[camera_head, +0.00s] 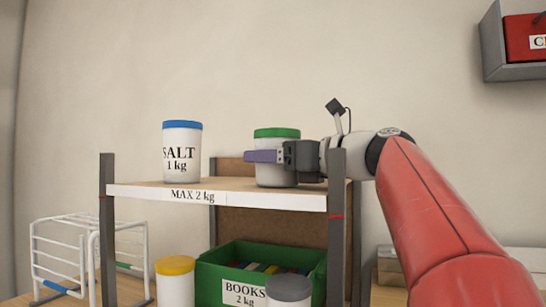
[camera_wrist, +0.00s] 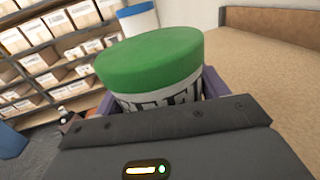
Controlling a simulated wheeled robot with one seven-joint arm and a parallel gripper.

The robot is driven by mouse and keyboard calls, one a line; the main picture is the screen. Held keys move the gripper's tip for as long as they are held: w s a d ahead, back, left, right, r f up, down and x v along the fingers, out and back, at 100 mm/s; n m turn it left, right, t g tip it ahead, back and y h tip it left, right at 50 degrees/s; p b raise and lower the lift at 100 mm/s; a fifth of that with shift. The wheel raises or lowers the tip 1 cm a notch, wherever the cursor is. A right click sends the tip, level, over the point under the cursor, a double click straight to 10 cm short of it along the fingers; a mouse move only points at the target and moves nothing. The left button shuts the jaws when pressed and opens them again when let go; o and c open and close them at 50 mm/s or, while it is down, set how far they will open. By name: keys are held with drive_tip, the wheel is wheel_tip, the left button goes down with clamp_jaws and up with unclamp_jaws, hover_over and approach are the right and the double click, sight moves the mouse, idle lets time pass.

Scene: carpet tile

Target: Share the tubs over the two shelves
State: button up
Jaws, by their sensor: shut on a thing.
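My gripper (camera_head: 264,157) is shut on a white tub with a green lid (camera_head: 277,133), at the right part of the upper shelf (camera_head: 150,187). The green lid (camera_wrist: 152,60) fills the middle of the wrist view, with the label mostly hidden. I cannot tell if the tub's base touches the board. A white tub with a blue lid (camera_head: 182,150), marked SALT 1 kg, stands upright on the upper shelf's left. Lower down are a tub with a yellow lid (camera_head: 175,285) and one with a grey lid (camera_head: 289,290), both cut off by the frame's bottom edge.
The upper shelf's edge carries a label (camera_head: 190,195) reading MAX 2 kg. A green crate (camera_head: 232,280) marked BOOKS 2 kg sits below. Posts (camera_head: 336,220) flank the shelf. A white wire rack (camera_head: 60,255) stands left. A red box (camera_head: 522,38) sits on the wall at upper right.

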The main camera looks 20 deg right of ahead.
drive_tip(key=o, duration=1.5)
drive_tip(key=shift+f, duration=0.1)
drive_tip(key=shift+o, duration=0.2)
